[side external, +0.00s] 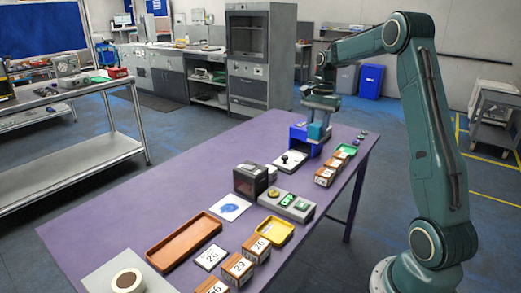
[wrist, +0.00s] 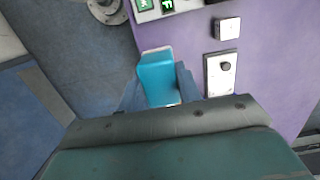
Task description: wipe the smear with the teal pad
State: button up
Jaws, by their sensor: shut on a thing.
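The teal pad (side external: 316,131) is upright under my gripper (side external: 319,113) at the far end of the purple table. My gripper is shut on the pad. The pad also shows in the wrist view (wrist: 156,78), beyond the dark edge of my gripper body; the fingertips are hidden there. A blue open holder (side external: 299,139) stands right at the pad, and its walls show beside it in the wrist view (wrist: 187,84). I cannot tell whether the pad is still inside it. The blue smear (side external: 230,208) is on a white sheet in the middle of the table, far from the pad.
A white plate with a black knob (side external: 290,160) is close to the holder. A dark box (side external: 250,180), a grey button panel (side external: 287,204), a yellow tray (side external: 274,231) and labelled brown boxes (side external: 238,269) surround the sheet. A brown tray (side external: 184,242) is nearer. The left table side is clear.

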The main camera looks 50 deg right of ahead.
aim_at(315, 124)
jog(key=r, duration=0.3)
jog(key=shift+w+a+r, duration=0.15)
jog(key=shift+w+a, duration=0.1)
jog(key=shift+w, duration=0.05)
jog(key=w+a+f, duration=0.1)
jog(key=w+a, duration=0.8)
jog(key=a, duration=0.5)
jog(key=w+a+f, duration=0.1)
jog(key=w+a, duration=0.8)
jog(key=a, duration=0.4)
notch_tip(315, 124, down, 15)
jog(key=shift+s, duration=0.2)
jog(key=shift+d, duration=0.1)
